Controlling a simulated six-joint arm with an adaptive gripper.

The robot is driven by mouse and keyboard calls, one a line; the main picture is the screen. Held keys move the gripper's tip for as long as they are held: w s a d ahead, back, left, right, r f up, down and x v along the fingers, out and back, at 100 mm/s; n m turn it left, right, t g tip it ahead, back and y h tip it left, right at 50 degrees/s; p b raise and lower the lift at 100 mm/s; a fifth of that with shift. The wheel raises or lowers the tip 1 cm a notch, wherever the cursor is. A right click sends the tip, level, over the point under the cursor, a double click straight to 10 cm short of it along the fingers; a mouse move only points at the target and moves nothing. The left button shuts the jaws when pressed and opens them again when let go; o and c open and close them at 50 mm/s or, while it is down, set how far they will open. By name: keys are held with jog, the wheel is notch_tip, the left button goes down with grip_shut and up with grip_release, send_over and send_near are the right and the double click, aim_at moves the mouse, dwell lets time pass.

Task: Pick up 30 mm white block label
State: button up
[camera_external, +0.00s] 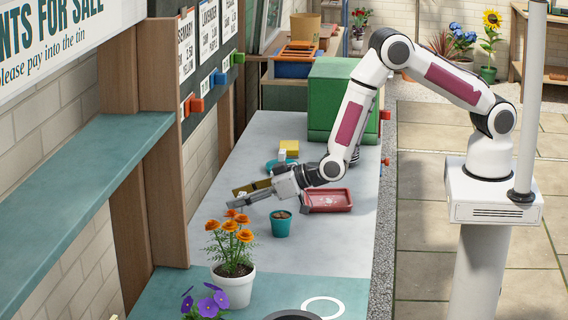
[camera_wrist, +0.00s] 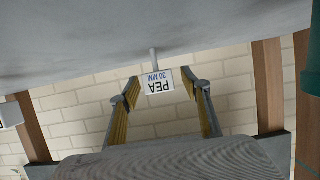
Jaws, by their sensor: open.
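A white block label (camera_wrist: 157,81) printed "PEA 30 MM" appears upside down in the wrist view. A thin pale stem joins it to the grey surface. My gripper (camera_wrist: 160,92) is open and empty, with one yellow-padded finger on each side of the label in the picture. No contact with the label shows, and I cannot tell how deep between the fingers it sits. In the outside view my gripper (camera_external: 242,195) points left, low over the grey bench (camera_external: 330,260). The label is too small there to identify surely.
A teal pot (camera_external: 281,223) stands in front of my gripper, and a red tray (camera_external: 328,200) lies to its right. Orange flowers in a white pot (camera_external: 234,288) stand close in front. A small white block (camera_external: 282,156) and a yellow block (camera_external: 289,147) are behind.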

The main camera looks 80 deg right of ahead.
aim_at(240, 194)
jog(key=shift+c, duration=0.3)
jog(key=c, duration=0.9)
jog(key=shift+r, duration=0.15)
jog(key=shift+r, duration=4.85)
